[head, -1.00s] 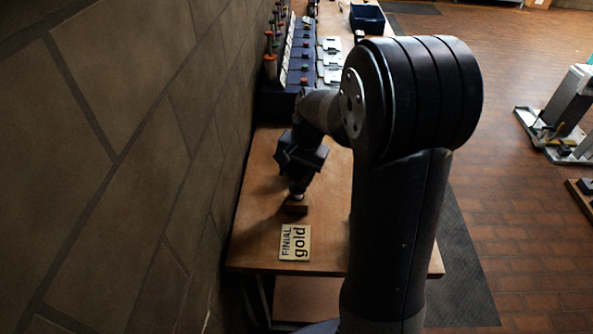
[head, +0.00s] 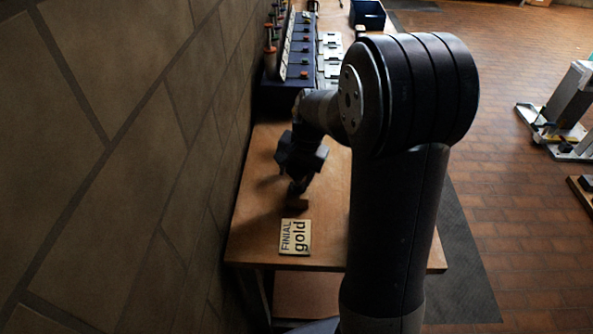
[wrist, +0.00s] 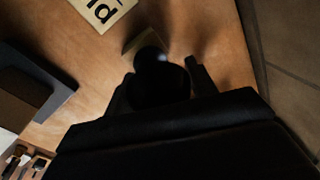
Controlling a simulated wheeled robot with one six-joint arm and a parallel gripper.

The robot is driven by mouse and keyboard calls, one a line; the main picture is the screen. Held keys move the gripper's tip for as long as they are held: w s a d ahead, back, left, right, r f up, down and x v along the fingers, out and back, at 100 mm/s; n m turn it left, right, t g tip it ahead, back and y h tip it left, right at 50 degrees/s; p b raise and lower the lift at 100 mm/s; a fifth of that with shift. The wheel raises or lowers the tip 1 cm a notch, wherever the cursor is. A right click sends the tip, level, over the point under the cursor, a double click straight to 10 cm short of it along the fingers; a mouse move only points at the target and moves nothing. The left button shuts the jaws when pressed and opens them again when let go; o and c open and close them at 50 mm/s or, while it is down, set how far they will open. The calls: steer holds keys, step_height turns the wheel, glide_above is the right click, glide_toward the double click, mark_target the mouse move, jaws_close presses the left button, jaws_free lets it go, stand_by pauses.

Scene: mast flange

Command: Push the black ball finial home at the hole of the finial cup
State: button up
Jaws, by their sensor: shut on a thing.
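My gripper (head: 297,187) points down over the near part of the wooden table, just behind the card lettered "FINIAL gold" (head: 295,237). In the wrist view my gripper (wrist: 158,75) is shut on a dark round thing with a pale glint, the black ball finial (wrist: 152,55). A small wooden block (head: 298,204) lies right by the fingertips; part of it also shows in the wrist view (wrist: 141,38) beyond the ball. The finial cup and its hole cannot be made out, and I cannot tell whether the ball touches anything below.
A stone wall (head: 150,150) runs close along the left. A dark blue rack (head: 290,90) with colored pieces stands behind my gripper, and a blue bin (head: 367,14) is at the far end. The table top (head: 260,225) around the card is otherwise clear.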

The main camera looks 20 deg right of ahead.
steer(key=shift+f, duration=0.35)
steer(key=o, duration=1.1)
steer(key=shift+o, duration=0.2)
steer(key=r, duration=0.3)
steer(key=s+d+r, duration=0.1)
steer(key=r, duration=0.6)
steer(key=shift+s+d+r+b, duration=0.15)
steer(key=shift+d+r+b, duration=0.15)
steer(key=shift+d+r, duration=0.05)
steer(key=shift+f, duration=0.1)
steer(key=f, duration=0.3)
steer(key=a+f, duration=0.1)
steer(key=f, duration=0.2)
steer(key=w+f, duration=0.1)
steer(key=f, duration=0.2)
steer(key=shift+w+a+f+p, duration=0.1)
steer(key=shift+a+f+p, duration=0.25)
steer(key=shift+p, duration=0.05)
steer(key=shift+f, duration=0.1)
